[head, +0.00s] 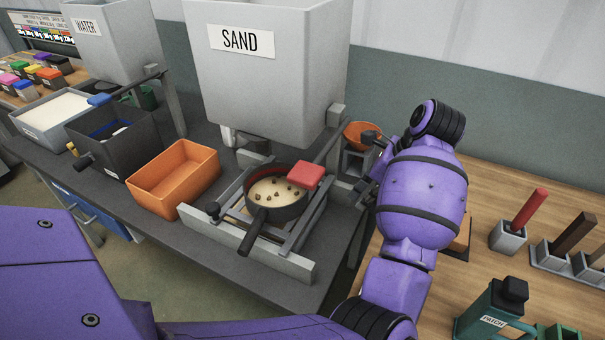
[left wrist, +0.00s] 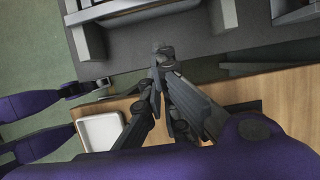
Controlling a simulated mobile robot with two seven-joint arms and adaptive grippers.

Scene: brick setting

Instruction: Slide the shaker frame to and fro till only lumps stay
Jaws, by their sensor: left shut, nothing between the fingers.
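The shaker frame (head: 291,243) is a grey railed stand on the dark bench, under the hopper marked SAND. A round dark sieve (head: 297,208) with a handle sits on it, holding pale sand (head: 264,187) with several brown lumps on top. A red block-like handle (head: 306,175) is at the sieve's far right side. My left gripper (head: 366,188) is right of the frame, apart from it and partly hidden by my purple arm. In the left wrist view the left gripper (left wrist: 161,55) is shut and empty. My right gripper is not in view.
The SAND hopper (head: 268,85) hangs above the frame. An orange bin (head: 175,178) and a dark box (head: 112,145) stand left. A small orange bowl (head: 357,134) is behind my left gripper. The wooden table (head: 537,180) at right holds tools and a green PATCH container (head: 487,318).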

